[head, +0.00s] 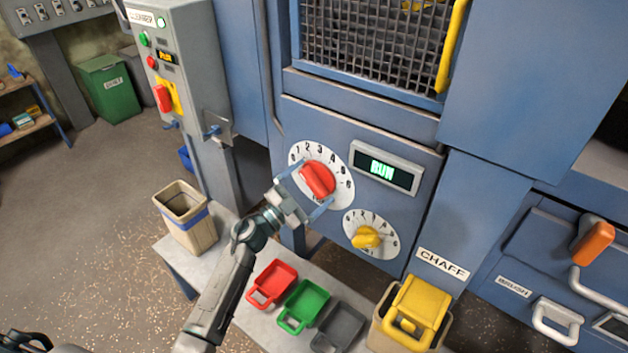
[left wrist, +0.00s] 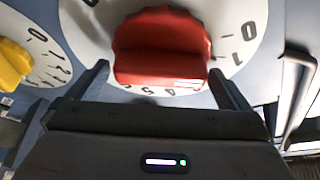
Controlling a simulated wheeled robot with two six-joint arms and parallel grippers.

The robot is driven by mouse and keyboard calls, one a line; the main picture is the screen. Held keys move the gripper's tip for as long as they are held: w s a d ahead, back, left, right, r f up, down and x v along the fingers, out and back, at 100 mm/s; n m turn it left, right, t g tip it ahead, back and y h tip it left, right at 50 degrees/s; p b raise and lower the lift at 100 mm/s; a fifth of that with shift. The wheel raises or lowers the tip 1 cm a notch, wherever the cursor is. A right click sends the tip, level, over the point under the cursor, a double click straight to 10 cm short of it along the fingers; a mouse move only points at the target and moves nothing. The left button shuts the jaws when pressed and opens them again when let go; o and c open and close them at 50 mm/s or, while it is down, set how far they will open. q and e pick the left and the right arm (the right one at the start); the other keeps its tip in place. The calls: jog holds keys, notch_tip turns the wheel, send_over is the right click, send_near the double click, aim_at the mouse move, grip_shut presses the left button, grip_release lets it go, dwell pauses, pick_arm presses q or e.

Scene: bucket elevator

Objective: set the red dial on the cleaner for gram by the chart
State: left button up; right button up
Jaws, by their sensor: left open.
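The red dial (head: 318,180) sits on a white round scale with black numbers on the blue cleaner (head: 290,120). It fills the upper middle of the left wrist view (left wrist: 160,48). My left gripper (head: 305,192) is at the dial, its open fingers on either side of the red knob. In the left wrist view the fingers (left wrist: 160,85) flank the knob with small gaps showing. The number the dial points to cannot be read for sure. No chart is clearly in view.
A yellow dial (head: 366,237) sits below right of the red one. A display (head: 386,168) reads RUN. A bench (head: 215,266) below bears a beige bin (head: 186,217), red, green and grey scoops, and a yellow one in a box. A control post (head: 190,80) stands left.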

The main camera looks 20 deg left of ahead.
pick_arm(q)
jog(key=c, duration=0.9)
jog(key=shift+o, duration=0.2)
pick_arm(e)
jog(key=shift+r, duration=0.15)
